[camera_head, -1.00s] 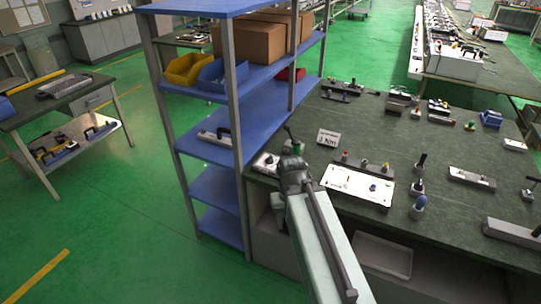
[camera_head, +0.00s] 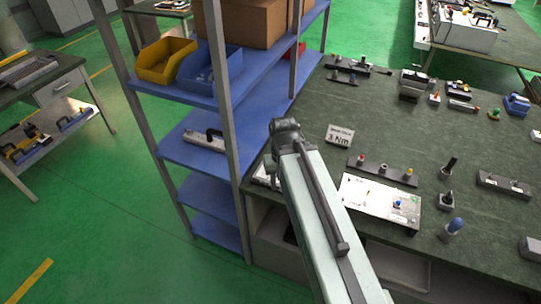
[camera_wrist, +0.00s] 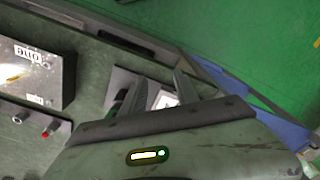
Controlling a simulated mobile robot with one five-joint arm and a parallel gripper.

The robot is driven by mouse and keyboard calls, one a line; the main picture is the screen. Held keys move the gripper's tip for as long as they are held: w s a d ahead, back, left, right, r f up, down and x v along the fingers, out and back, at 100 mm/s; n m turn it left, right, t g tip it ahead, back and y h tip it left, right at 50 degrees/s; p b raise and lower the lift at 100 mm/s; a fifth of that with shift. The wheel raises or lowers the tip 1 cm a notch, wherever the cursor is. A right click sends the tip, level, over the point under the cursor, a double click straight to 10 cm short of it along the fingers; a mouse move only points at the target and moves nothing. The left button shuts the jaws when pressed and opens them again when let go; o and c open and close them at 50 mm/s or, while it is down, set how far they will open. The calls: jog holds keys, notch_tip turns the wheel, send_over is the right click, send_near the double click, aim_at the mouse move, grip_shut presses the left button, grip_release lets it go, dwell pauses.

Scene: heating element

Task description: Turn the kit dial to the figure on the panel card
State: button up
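The panel card (camera_head: 340,136) stands on the dark green bench in the head view; it reads "3 Nm" under a smaller blurred line. The kit is mostly hidden behind my arm in the head view; a pale edge of its base (camera_head: 262,178) shows at the bench's left end. In the wrist view a pale plate (camera_wrist: 122,84) and a white piece (camera_wrist: 166,98) lie below and between my fingers. I cannot make out the dial or its setting. My gripper (camera_wrist: 164,78) shows two grey fingers spread apart, with nothing visibly held.
A blue shelf unit (camera_head: 228,92) stands close left of the bench. A white panel (camera_head: 378,204) lies right of my arm, with a dark strip of coloured knobs (camera_head: 384,170) behind it. Several small tools and blocks stand farther right on the bench.

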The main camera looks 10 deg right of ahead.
jog(key=shift+o, duration=2.6)
jog(key=w+n, duration=0.3)
jog(key=w, duration=0.1)
jog(key=w+n, duration=0.3)
jog(key=w, duration=0.2)
jog(key=w+r+n+p, duration=0.1)
jog(key=w+n, duration=0.2)
jog(key=w, duration=0.2)
jog(key=shift+w+n, duration=0.15)
jog(key=shift+n, duration=0.15)
jog(key=shift+w+n, duration=0.4)
jog(key=shift+n, duration=0.3)
notch_tip(320, 180, down, 8)
jog(key=b, duration=0.8)
jog(key=shift+s, duration=0.1)
jog(key=shift+r, duration=0.1)
grip_shut()
